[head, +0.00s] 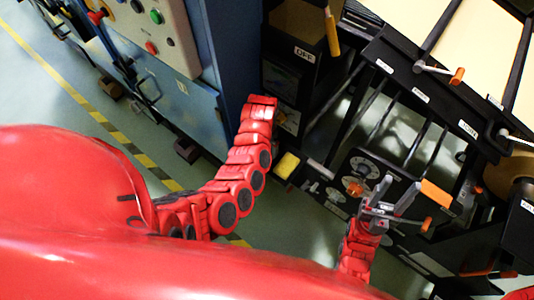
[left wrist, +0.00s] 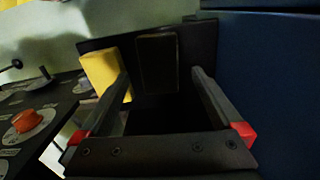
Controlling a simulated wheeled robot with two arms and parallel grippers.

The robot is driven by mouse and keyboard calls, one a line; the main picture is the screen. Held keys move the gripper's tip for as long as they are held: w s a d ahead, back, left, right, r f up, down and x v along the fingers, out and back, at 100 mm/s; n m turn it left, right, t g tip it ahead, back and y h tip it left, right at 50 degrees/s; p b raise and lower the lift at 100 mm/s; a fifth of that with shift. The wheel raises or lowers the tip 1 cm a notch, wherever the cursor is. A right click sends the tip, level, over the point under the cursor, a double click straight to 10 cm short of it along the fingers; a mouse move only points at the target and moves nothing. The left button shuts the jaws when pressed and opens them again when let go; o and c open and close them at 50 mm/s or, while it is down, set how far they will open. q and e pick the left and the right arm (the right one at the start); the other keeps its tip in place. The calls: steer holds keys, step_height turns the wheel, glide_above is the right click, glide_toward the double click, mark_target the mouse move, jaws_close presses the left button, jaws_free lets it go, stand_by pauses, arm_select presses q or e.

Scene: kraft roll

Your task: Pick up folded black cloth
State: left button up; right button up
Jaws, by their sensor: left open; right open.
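A dark, flat rectangular piece (left wrist: 157,62) shows in the left wrist view, between and beyond the fingertips. It looks like the folded black cloth, but against its dark surround I cannot be sure. My left gripper (left wrist: 160,78) is open, with a finger on either side of that piece and nothing visible held. In the head view my left arm rises at the centre, and its fingers cannot be made out. I cannot pick out the cloth there. My right gripper (head: 388,198) is open and empty in front of the black machine's dial panel.
A yellow block (left wrist: 100,72) sits left of the dark piece; it also shows in the head view (head: 287,165). A blue cabinet (left wrist: 265,80) stands close on the right. The black machine (head: 440,110) has protruding orange-tipped handles. Green floor lies at left.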

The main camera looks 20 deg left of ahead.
arm_select(q)
steer(key=shift+w+d+f, duration=0.1)
steer(key=shift+w+f, duration=0.05)
steer(key=shift+f, duration=1.1)
steer(key=shift+w+d+f, duration=0.1)
steer(key=shift+w+f, duration=0.05)
steer(key=shift+f, duration=1.1)
steer(key=c, duration=1.3)
